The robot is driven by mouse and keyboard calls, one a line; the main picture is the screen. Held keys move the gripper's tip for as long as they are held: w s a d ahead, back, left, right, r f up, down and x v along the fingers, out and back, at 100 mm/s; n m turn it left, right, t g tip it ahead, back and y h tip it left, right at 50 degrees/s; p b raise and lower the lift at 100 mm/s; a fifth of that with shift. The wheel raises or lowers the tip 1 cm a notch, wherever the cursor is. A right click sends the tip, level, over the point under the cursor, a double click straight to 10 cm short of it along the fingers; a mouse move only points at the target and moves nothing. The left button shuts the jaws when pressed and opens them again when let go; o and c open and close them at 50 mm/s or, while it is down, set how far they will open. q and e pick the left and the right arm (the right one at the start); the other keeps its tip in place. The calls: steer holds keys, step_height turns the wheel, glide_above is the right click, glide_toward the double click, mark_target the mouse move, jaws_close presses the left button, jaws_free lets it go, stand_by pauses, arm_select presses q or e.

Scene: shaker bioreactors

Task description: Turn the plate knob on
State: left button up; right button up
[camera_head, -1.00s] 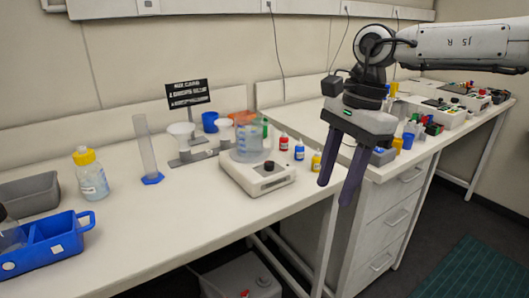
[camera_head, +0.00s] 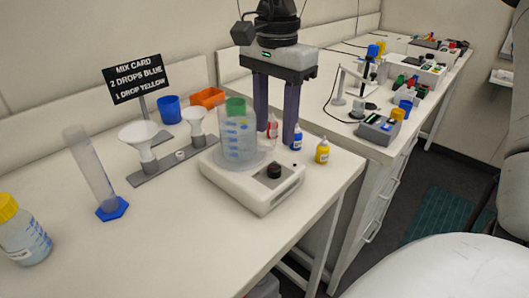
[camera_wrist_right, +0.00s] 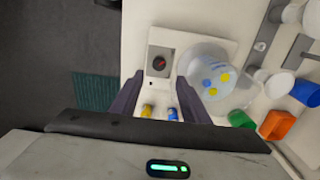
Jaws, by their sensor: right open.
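The white plate (camera_head: 258,195) stands near the table's front right edge. Its dark knob (camera_head: 274,171) is on the top front; in the right wrist view the knob (camera_wrist_right: 159,63) shows a red mark. A clear beaker (camera_head: 238,140) with blue markings stands on the plate's round top. My right gripper (camera_head: 275,138) is open and empty, fingers pointing down, just behind the plate and apart from the knob. In the right wrist view the knob lies ahead of the gap between the fingertips (camera_wrist_right: 160,77). My left gripper is not in view.
Red, blue (camera_head: 297,138) and yellow (camera_head: 322,151) dropper bottles stand close to the right gripper's fingers. Funnels on a stand (camera_head: 158,166), a graduated cylinder (camera_head: 95,180) and a mix card sign (camera_head: 133,79) are at left. The table front is clear.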

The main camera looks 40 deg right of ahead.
mark_target(274, 167)
step_height(274, 167, down, 9)
steer(key=shift+s+f, duration=0.1)
stand_by(0.3)
